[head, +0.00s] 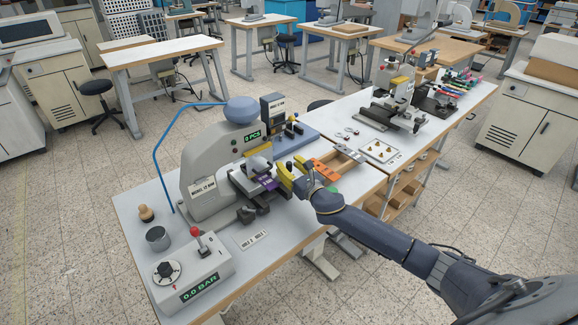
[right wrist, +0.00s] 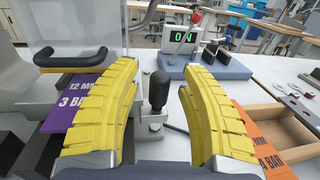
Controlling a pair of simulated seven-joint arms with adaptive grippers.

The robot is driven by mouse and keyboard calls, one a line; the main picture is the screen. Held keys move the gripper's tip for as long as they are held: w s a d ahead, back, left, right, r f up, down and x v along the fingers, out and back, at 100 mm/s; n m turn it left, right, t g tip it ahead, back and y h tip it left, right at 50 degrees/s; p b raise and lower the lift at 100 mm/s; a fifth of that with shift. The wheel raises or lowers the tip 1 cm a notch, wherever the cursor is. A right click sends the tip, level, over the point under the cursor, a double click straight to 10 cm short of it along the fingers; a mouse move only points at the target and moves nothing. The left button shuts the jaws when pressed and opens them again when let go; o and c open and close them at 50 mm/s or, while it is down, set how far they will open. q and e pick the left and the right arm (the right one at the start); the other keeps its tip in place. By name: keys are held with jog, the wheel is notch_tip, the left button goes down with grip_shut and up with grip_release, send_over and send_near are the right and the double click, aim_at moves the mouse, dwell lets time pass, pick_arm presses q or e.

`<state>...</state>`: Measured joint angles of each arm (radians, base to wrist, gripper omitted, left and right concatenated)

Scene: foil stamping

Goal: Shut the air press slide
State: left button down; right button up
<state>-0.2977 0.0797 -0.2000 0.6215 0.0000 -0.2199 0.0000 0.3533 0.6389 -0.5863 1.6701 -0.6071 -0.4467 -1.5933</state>
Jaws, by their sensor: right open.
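A black knob (right wrist: 158,92) stands upright on a metal bracket beside the plate. My right gripper (head: 293,175) is open, its yellow fingers on either side of the knob with gaps showing. How far out the slide sits is hard to tell. My left gripper is not in view.
A blue-based unit with a display (right wrist: 182,38) stands behind the knob. An orange plate (head: 323,171) and a wooden tray (head: 347,158) lie to the right. The control box (head: 195,278) reading 0.0 BAR, a grey cup (head: 158,238) and a wooden-handled stamp (head: 146,213) are at front left.

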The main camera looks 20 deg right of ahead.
jog(key=s+d, duration=0.1)
jog(key=s, duration=1.1)
jog(key=shift+d, duration=0.35)
